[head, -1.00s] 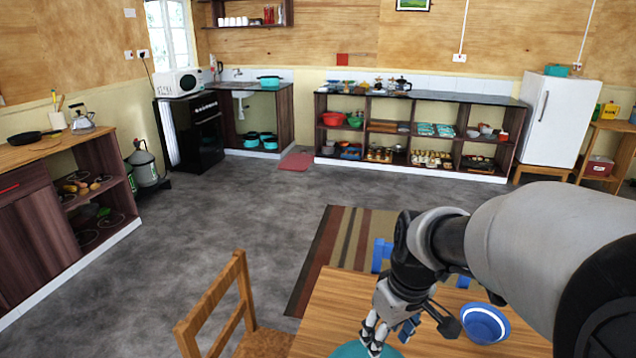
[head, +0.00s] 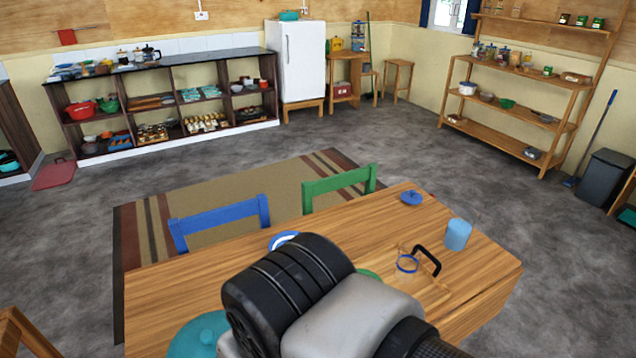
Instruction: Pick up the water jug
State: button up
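What looks like the water jug (head: 430,258) is on the right part of the wooden table (head: 490,270). It is clear, with a black handle and a blue ring at one side. Its outline is faint, and I cannot tell whether it is upright or lying. My arm covers the table's front middle, close to the jug's lower left in the picture. My gripper is not visible.
A light-blue cup (head: 458,234) stands beside the jug, with a blue lid-like item (head: 411,197) behind. A teal round item (head: 200,335) lies at the table's front left. Blue (head: 220,216) and green (head: 340,183) chairs line the far edge. Open floor lies right.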

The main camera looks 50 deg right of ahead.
aim_at(462, 220)
jog(key=z, duration=2.5)
